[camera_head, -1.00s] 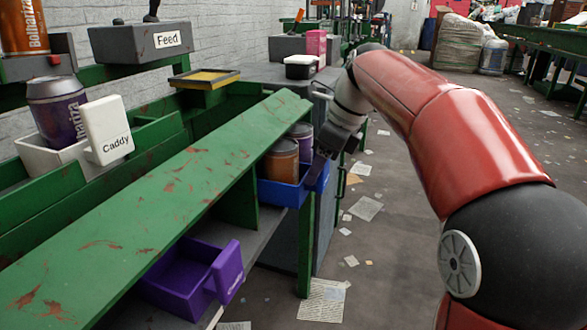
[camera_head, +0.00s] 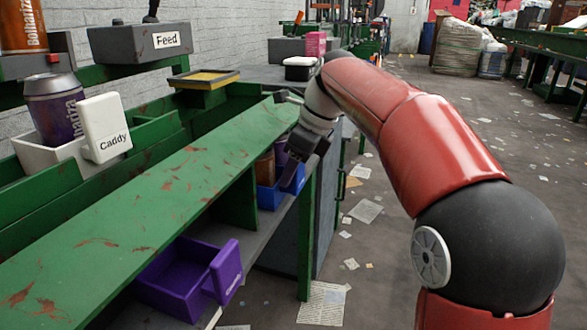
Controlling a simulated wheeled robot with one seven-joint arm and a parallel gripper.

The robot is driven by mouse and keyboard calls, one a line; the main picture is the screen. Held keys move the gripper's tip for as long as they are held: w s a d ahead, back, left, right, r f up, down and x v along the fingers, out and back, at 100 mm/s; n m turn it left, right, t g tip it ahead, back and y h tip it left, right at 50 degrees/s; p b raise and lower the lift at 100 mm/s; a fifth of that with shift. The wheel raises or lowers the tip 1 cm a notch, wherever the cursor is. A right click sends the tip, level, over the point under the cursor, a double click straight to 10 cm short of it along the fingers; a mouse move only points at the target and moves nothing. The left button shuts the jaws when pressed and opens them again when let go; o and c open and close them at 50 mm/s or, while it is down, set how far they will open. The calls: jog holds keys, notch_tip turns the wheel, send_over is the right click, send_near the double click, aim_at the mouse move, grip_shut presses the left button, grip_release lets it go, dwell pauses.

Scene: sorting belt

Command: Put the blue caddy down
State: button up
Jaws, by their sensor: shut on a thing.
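The blue caddy (camera_head: 268,197) is at the far end of the green bench, partly behind the bench's sloping top and my gripper. An orange-brown can (camera_head: 264,168) and a purple can (camera_head: 281,156) stand in it. My gripper (camera_head: 293,185) is shut on the caddy's right side, its fingers pointing down. The caddy is level with the grey shelf under the bench top. I cannot tell whether its bottom touches the shelf.
A purple caddy (camera_head: 178,277), empty, sits on the grey lower shelf (camera_head: 262,236) nearer to me. A white caddy (camera_head: 50,157) labelled "Caddy" holds a purple can (camera_head: 56,110) at left. A green post (camera_head: 306,245) stands at the shelf's right edge. Papers litter the floor.

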jog(key=o, duration=1.5)
jog(key=p+v, duration=0.4)
jog(key=v, duration=0.8)
jog(key=s+d+f+n+t+h, duration=0.1)
jog(key=s+d+f+n, duration=0.2)
jog(key=s+f+n, duration=0.3)
jog(key=s+d+f+n+t+h, duration=0.1)
jog(key=s+d+f+n, duration=0.3)
jog(key=s+f+n, duration=0.3)
jog(key=s+d+f+n+t+h, duration=0.2)
jog(key=s+d+f+n, duration=0.2)
jog(key=s+f+n, duration=0.3)
jog(key=shift+s+d+n, duration=0.1)
jog(key=shift+s+n, duration=0.4)
jog(key=shift+s, duration=0.75)
jog(key=shift+s+d+n, duration=0.1)
jog(key=shift+s+n, duration=0.4)
jog(key=shift+s, duration=0.8)
jog(key=shift+r, duration=0.1)
